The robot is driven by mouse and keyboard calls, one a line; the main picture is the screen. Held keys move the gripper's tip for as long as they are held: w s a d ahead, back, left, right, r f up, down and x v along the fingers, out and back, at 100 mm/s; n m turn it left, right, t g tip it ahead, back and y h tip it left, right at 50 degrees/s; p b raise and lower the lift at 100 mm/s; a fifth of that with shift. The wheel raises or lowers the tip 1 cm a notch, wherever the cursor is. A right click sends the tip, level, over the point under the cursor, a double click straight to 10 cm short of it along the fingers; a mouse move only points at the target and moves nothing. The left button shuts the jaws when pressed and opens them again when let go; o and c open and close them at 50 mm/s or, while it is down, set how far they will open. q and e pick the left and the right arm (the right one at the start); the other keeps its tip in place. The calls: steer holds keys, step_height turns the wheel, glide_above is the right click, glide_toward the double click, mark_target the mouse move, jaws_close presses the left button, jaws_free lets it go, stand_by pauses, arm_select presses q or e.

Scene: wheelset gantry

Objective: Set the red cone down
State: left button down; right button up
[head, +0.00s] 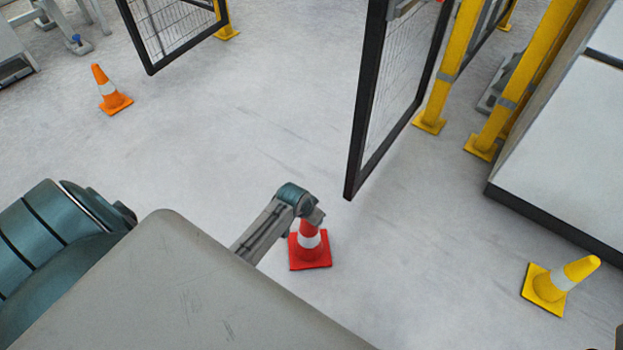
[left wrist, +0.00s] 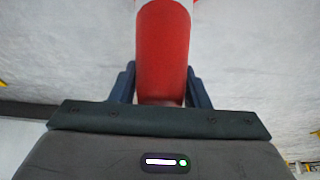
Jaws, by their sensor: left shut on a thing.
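The red cone (head: 309,254) has a white band and a square red base, and it stands upright below the end of my left arm in the head view. My left gripper (head: 314,217) is at its top and hides the tip. In the left wrist view the red cone (left wrist: 163,50) lies between the two dark fingers of my left gripper (left wrist: 160,80), which is shut on its upper part. I cannot tell whether its base touches the floor. My right gripper is not in view.
An orange cone (head: 109,91) stands at the upper left and a yellow cone (head: 559,284) at the lower right. A black-framed mesh gate panel (head: 395,90) is beyond the red cone. Yellow posts (head: 446,75) and a white cabinet (head: 565,160) are at right. Floor around the red cone is clear.

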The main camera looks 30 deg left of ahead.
arm_select(q)
steer(key=c, duration=0.8)
jaws_free()
